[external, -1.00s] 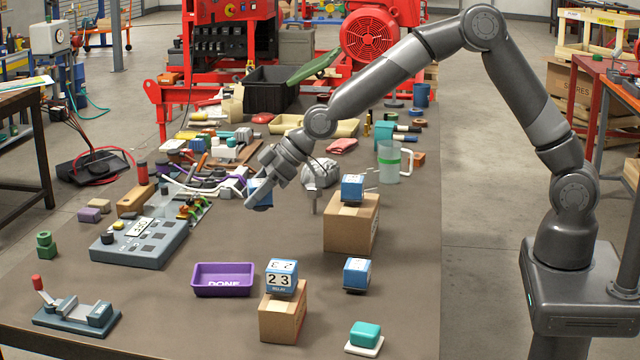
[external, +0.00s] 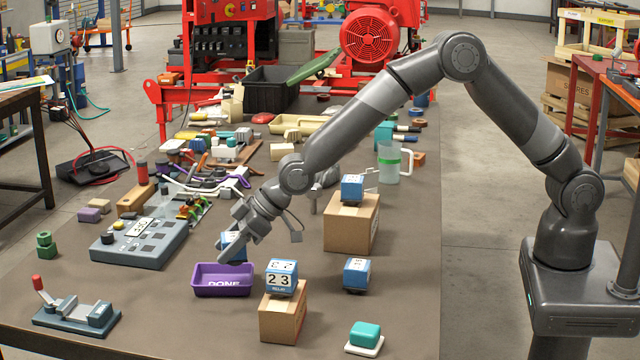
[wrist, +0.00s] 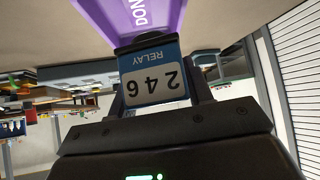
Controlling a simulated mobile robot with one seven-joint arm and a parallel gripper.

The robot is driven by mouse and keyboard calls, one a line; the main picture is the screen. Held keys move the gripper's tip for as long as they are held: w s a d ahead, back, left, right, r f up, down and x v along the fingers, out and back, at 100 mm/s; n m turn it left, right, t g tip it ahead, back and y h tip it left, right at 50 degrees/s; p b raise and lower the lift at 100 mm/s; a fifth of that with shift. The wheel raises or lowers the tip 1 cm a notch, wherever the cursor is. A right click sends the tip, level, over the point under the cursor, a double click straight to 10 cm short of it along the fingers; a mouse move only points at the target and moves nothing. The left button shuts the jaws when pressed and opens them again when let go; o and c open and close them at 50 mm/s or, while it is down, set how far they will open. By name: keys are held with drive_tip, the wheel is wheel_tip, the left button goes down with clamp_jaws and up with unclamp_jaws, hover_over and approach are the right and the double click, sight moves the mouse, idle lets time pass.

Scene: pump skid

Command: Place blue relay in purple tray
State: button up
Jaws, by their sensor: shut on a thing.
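My gripper (external: 232,250) is shut on a blue relay (external: 236,240), held above the back part of the purple tray. In the wrist view the held relay (wrist: 152,72) sits between the fingers, with "RELAY" and "246" on its face, upside down in the picture. The purple tray (external: 222,291), marked "DONE", stands on the table; part of it also shows in the wrist view (wrist: 112,18). The visible part of its inside looks empty. Three other blue relays are in view: one marked 23 (external: 281,279) on a small box, one (external: 352,189) on a larger box, one (external: 356,274) on the table.
Cardboard boxes (external: 284,316) (external: 350,226) stand right of the tray. A grey keypad panel (external: 140,245) lies to its left, and a red-handled clamp (external: 76,314) at front left. A teal block (external: 365,334) is at front right. Table directly before the tray is clear.

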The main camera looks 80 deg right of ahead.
sight(229, 262)
drive_tip(key=shift+f, duration=1.6)
drive_tip(key=shift+f, duration=0.1)
drive_tip(key=shift+f, duration=0.55)
drive_tip(key=o, duration=1.1)
drive_tip(key=shift+o, duration=0.2)
drive_tip(key=shift+r, duration=0.1)
drive_tip(key=shift+r, duration=0.25)
drive_tip(key=v, duration=1.2)
drive_tip(key=shift+r, duration=0.4)
